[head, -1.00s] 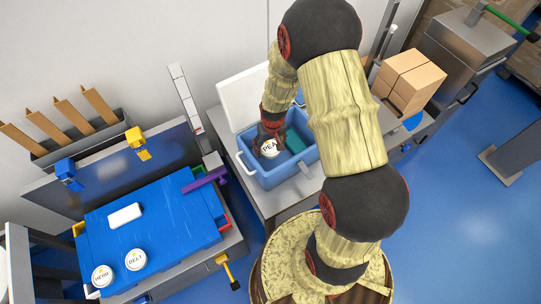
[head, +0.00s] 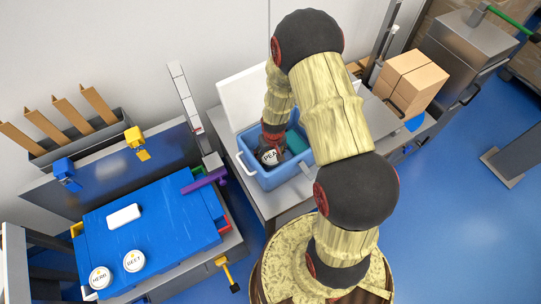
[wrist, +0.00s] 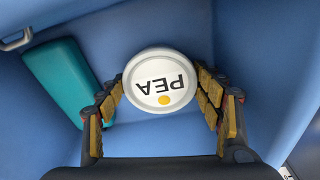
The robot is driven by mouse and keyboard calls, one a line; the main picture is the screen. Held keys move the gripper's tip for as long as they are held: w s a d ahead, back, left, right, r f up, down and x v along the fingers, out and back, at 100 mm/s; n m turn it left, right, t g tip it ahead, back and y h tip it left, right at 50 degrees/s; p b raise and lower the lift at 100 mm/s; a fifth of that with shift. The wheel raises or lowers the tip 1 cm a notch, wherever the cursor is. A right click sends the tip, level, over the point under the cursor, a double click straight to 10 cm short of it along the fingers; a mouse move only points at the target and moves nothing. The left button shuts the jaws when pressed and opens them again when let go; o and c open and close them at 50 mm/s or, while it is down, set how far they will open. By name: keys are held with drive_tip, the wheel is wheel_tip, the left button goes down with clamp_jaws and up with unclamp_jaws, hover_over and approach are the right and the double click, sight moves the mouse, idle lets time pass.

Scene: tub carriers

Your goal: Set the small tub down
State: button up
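The small tub has a white lid marked PEA with an orange dot; it shows in the head view (head: 269,157) and the wrist view (wrist: 160,80). It is inside the blue carrier (head: 245,166), below the carrier's rim. My gripper (wrist: 160,78) points down into the carrier, with its fingers against both sides of the tub, shut on it. The lid hides the tub's underside, so I cannot tell whether it touches the carrier floor. A teal block (wrist: 68,75) lies in the carrier beside the tub, apart from it.
The carrier walls surround my gripper closely. A blue-topped stand (head: 160,225) at left holds tubs marked HERB (head: 100,278) and BEET (head: 134,261) and a white block (head: 124,215). Cardboard boxes (head: 410,80) stand at right. Carrier floor around the tub is partly bare.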

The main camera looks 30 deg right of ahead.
drive_tip(key=shift+o, duration=0.8)
drive_tip(key=shift+r, duration=0.25)
wheel_tip(320, 180, up, 12)
drive_tip(key=s+p, duration=0.1)
drive_tip(key=p, duration=0.2)
wheel_tip(320, 180, up, 13)
drive_tip(key=t, duration=0.1)
hover_over(272, 158)
drive_tip(key=a, duration=0.3)
drive_tip(key=s+a+r+t, duration=0.1)
drive_tip(key=s+a+r, duration=0.25)
drive_tip(key=r, duration=0.55)
drive_tip(key=s+a+r+n+t, duration=0.1)
drive_tip(key=s+a+r+t, duration=0.1)
drive_tip(key=s+r, duration=1)
drive_tip(key=shift+s+a+r, duration=0.25)
drive_tip(key=shift+s+a, duration=0.35)
drive_tip(key=shift+s, duration=0.3)
